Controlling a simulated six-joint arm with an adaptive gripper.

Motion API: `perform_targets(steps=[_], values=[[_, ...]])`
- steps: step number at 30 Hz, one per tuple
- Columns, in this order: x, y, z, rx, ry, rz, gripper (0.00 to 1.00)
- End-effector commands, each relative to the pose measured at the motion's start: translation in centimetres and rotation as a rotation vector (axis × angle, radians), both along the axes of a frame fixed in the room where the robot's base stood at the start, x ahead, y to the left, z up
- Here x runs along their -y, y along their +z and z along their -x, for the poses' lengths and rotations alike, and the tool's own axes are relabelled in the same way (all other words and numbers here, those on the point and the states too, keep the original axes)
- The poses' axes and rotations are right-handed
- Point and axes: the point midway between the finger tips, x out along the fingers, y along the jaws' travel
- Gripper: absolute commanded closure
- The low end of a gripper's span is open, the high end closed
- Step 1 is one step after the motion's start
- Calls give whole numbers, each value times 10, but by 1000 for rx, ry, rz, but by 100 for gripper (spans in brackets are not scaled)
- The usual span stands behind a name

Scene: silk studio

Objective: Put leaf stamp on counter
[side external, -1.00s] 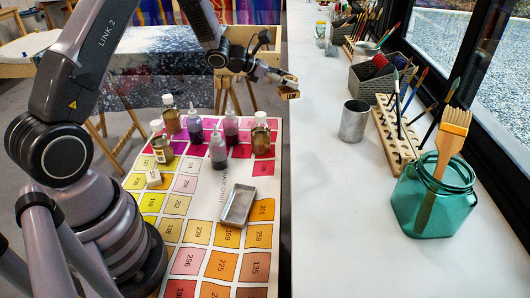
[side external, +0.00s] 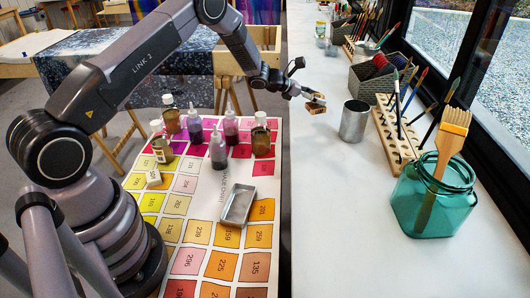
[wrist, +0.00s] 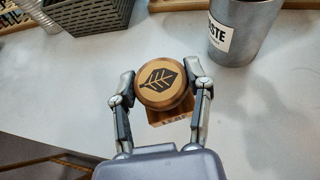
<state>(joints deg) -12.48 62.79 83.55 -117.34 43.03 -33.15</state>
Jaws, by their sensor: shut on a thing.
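The leaf stamp (wrist: 162,84) is a round wooden block with a dark leaf on its face. My gripper (wrist: 162,82) is shut on it, with one finger on each side, in the wrist view. In the side view the stamp (side external: 316,109) hangs at the end of my gripper (side external: 312,98), over the left part of the white counter (side external: 335,215). A smaller wooden part with lettering shows below the round face in the wrist view. The gap between stamp and counter is hard to judge.
A metal cup (side external: 354,121) stands on the counter just right of the stamp. The counter's front left is clear. Bottles (side external: 218,150) and a metal tray (side external: 236,206) stand on the colour chart.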

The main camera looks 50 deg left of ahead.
Motion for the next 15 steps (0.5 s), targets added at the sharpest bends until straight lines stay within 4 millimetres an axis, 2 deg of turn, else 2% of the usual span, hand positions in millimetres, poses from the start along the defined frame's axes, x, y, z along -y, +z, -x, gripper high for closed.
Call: perform_targets(steps=[8,15], values=[[0,-34,-5,-1,0,2,87],[0,-36,-5,1,0,0,87]])
